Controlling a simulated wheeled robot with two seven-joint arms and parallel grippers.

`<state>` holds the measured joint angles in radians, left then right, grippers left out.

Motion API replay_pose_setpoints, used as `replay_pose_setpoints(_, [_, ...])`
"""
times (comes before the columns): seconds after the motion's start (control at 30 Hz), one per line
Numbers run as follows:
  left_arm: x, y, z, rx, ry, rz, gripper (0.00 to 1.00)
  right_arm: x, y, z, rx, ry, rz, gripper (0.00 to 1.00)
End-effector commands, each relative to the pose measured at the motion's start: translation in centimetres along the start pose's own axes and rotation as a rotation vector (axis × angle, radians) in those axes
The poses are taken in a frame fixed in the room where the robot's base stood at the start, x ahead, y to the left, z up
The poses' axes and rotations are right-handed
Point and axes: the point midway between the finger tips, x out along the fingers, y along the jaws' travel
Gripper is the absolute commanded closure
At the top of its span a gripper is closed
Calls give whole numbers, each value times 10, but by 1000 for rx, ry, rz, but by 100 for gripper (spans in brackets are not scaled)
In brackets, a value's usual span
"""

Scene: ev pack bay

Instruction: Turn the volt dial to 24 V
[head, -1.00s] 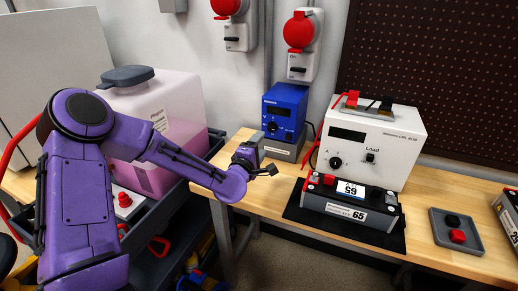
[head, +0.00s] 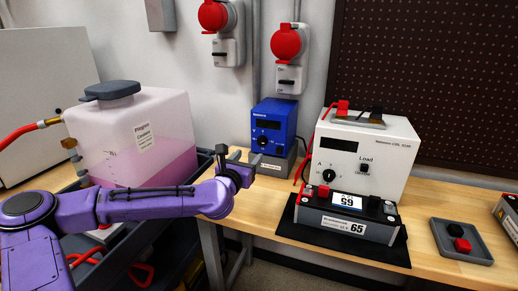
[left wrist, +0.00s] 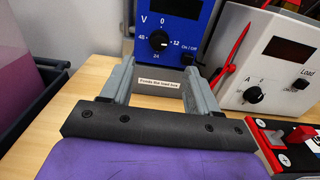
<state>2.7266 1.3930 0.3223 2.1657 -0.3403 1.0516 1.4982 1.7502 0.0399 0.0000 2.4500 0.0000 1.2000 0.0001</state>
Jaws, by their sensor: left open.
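The volt dial (head: 262,139) is a round black knob on the front of a blue power supply (head: 283,120). In the left wrist view the dial (left wrist: 158,40) has 0 above, 12 at right, 24 below and 48 at left. Its pale mark seems to face right, towards 12, but it is small. My left gripper (head: 243,161) is open and empty in front of the supply. In the left wrist view its two fingers (left wrist: 158,75) stand apart, below and short of the dial, not touching it. My right gripper is not in view.
The supply stands on a grey base (head: 274,167) on the wooden bench (head: 235,205). A white load unit (head: 375,150) with its own black knob stands to its right, red leads between them. A battery module (head: 345,213) lies in front. A pink-filled tank (head: 130,135) is at left.

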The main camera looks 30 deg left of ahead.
Motion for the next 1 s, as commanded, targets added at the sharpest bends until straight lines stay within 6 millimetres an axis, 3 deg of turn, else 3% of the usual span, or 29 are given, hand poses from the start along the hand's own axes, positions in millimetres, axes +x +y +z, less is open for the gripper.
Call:
replay_pose_setpoints(0.17, [20,1,-2,-6,2,1,39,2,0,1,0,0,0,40])
replay_pose_setpoints(0.5, [91,0,0,-7,1,0,39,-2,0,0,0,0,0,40])
replay_pose_setpoints(0.67, [104,0,0,-11,0,-1,39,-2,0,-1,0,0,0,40])
replay_pose_setpoints(0.9, [105,0,0,-12,0,-1,39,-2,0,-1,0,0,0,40])
replay_pose_setpoints(1.0, [104,0,0,-12,0,-1,72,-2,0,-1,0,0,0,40])
